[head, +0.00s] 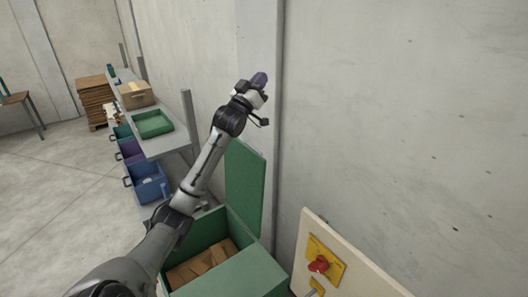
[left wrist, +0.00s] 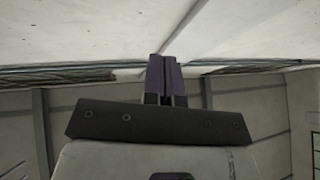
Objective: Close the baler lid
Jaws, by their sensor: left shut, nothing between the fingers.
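The green baler lid (head: 245,186) stands open and upright at the back of the green baler box (head: 240,272), close to the grey wall. The box is open at the top, and brown cardboard pieces (head: 202,265) lie inside it. My left gripper (head: 259,79) is raised above the lid, near the wall, and does not touch the lid. In the left wrist view its fingers (left wrist: 167,78) are together with nothing between them. The lid does not show in the left wrist view. My left forearm covers part of the box's left side. My right gripper is not in view.
A cream panel (head: 350,275) with a red switch on a yellow plate (head: 319,264) stands right of the box. At the left, a bench holds a green tray (head: 153,123) and a cardboard box (head: 136,95), with blue (head: 148,184) and purple bins below. The floor at left is clear.

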